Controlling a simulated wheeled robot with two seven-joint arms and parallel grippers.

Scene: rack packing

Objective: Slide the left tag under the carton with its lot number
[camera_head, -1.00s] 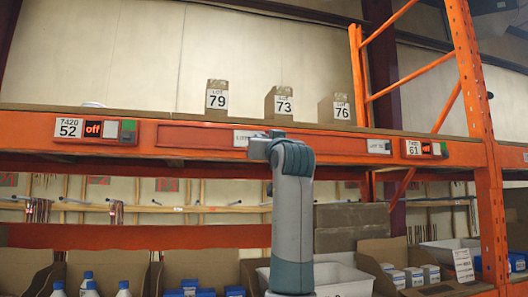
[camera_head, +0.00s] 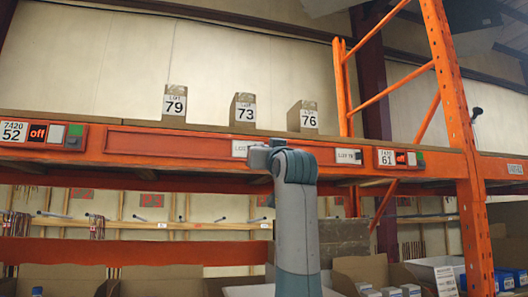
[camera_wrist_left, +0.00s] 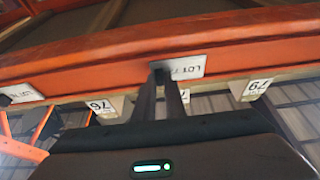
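The left tag (camera_head: 240,149) is a white strip on the orange shelf rail, about below the LOT 73 carton (camera_head: 244,112). In the left wrist view the tag (camera_wrist_left: 192,68) is upside down; it reads LOT 7, with the rest hidden by my fingers. My left gripper (camera_head: 258,155) is at the tag's right end; in the left wrist view its narrow fingers (camera_wrist_left: 162,78) look closed on that end. The LOT 79 carton (camera_head: 174,105) stands to the left and the LOT 76 carton (camera_head: 303,117) to the right. My right gripper is not in view.
A second white tag (camera_head: 348,156) sits further right on the rail (camera_head: 180,141). Display units 52 (camera_head: 38,133) and 61 (camera_head: 398,158), both lit "off", bound the rail. An orange upright (camera_head: 455,120) stands at the right. Bins and boxes (camera_head: 360,270) fill the level below.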

